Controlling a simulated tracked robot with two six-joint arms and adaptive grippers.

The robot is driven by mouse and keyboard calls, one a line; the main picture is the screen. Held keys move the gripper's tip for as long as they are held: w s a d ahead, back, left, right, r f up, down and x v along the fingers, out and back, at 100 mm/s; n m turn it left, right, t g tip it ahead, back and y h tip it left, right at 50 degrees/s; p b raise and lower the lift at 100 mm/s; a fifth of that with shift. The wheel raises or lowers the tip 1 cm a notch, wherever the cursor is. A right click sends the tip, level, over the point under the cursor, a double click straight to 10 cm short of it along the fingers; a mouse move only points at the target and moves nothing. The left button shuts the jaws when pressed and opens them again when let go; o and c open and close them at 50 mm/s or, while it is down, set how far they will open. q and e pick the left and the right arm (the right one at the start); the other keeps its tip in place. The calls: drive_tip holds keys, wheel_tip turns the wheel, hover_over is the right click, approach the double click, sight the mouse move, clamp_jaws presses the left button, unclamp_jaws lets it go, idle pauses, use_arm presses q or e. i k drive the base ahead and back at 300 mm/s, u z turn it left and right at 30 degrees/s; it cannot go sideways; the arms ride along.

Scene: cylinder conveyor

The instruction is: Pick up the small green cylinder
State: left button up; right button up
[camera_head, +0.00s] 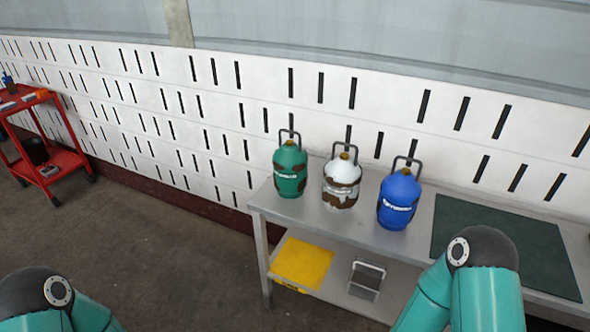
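The small green cylinder (290,170) stands upright on the left end of a grey metal table (268,205). It has a brass-coloured top, a dark handle loop, a white label and a brown rusty patch. A white and brown cylinder (341,182) stands just right of it, and a blue cylinder (398,200) stands further right. All three stand apart. Parts of my two teal arms show at the bottom left and bottom right. Neither of my grippers is in view.
A dark green mat (500,238) lies on the table's right part. The lower shelf holds a yellow item (302,262) and a small metal frame (366,279). A red cart (50,160) stands far left. A slotted white wall (230,110) runs behind the table. The floor left of the table is clear.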

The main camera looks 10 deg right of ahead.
sight(289, 161)
drive_tip(key=z, duration=0.05)
drive_tip(key=i, duration=0.9)
drive_tip(key=u, duration=0.05)
